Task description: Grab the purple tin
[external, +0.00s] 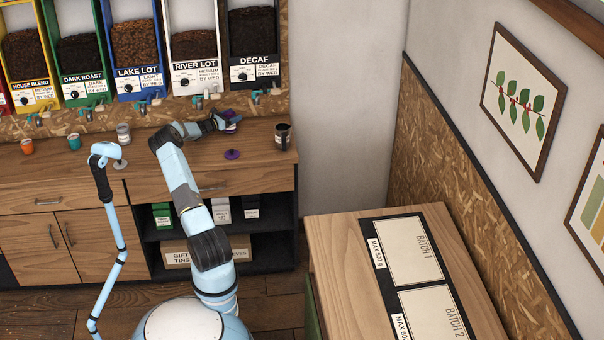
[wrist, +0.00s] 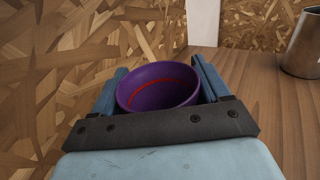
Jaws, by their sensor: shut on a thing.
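The purple tin (wrist: 150,92) is held between the two blue fingers of my gripper (wrist: 158,78) in the wrist view. Its open top faces the camera, and a red line runs around the inside. In the external view my gripper (external: 222,122) is over the back of the counter below the dispensers, shut on the tin (external: 231,115), which is small and partly covered there. Whether the tin's base touches the counter cannot be told. A flat purple disc, like a lid (external: 232,154), lies on the counter in front of my gripper.
A dark metal can (external: 282,137) stands to the right on the counter (external: 262,169) and also shows in the wrist view (wrist: 303,45). Bean dispensers (external: 195,45) hang above.

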